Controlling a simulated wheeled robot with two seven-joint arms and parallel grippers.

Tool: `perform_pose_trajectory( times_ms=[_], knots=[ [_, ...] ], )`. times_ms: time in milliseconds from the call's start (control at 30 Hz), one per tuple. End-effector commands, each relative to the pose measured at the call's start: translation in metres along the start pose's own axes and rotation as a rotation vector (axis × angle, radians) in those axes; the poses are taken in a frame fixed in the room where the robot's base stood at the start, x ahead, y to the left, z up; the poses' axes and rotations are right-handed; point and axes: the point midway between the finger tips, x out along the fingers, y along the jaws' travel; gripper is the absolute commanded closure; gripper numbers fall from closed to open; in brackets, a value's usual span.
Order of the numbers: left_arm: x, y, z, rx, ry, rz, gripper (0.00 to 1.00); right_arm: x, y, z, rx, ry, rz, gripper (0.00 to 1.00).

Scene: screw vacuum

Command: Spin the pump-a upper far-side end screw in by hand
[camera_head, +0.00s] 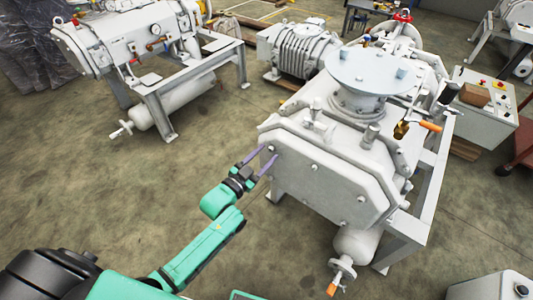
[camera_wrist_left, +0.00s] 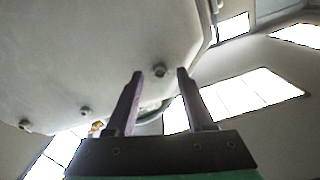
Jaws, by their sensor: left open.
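The pump (camera_head: 320,165) is a large light-grey machine with a flat end plate facing me. A small end screw (camera_head: 271,149) sits at the plate's upper left. In the left wrist view a screw head (camera_wrist_left: 160,70) shows between my fingertips in the picture; I cannot tell whether they touch it. My left gripper (camera_head: 265,157) has purple fingers and is open beside the plate's upper-left edge. It also shows in the left wrist view (camera_wrist_left: 160,74), with nothing gripped. My right gripper is out of view.
More screws (camera_wrist_left: 85,111) sit along the plate edge. A second grey pump (camera_head: 125,40) on a frame stands at the back left. A control box (camera_head: 486,105) stands at the right. The floor (camera_head: 90,190) left of the pump is clear.

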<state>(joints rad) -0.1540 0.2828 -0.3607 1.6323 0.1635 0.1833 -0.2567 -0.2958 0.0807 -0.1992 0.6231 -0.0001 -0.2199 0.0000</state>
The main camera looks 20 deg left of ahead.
Motion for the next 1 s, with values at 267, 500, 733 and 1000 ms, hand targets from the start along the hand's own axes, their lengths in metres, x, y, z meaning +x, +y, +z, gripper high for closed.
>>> perform_pose_trajectory(
  times_ms=[267, 500, 733, 1000],
  knots=[
    [0.0093, 0.0002, -0.0002, -0.002, 0.000, 0.000, 0.47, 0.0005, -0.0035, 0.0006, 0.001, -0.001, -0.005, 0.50],
    [0.0089, 0.0002, -0.0001, -0.001, 0.000, 0.000, 1.00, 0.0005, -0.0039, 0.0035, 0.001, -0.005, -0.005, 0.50],
    [0.0087, 0.0002, 0.0000, 0.006, 0.000, 0.000, 1.00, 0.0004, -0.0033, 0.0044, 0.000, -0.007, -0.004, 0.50],
    [0.0086, 0.0004, 0.0003, 0.085, -0.001, 0.000, 1.00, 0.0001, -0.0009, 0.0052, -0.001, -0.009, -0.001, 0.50]
  ],
)
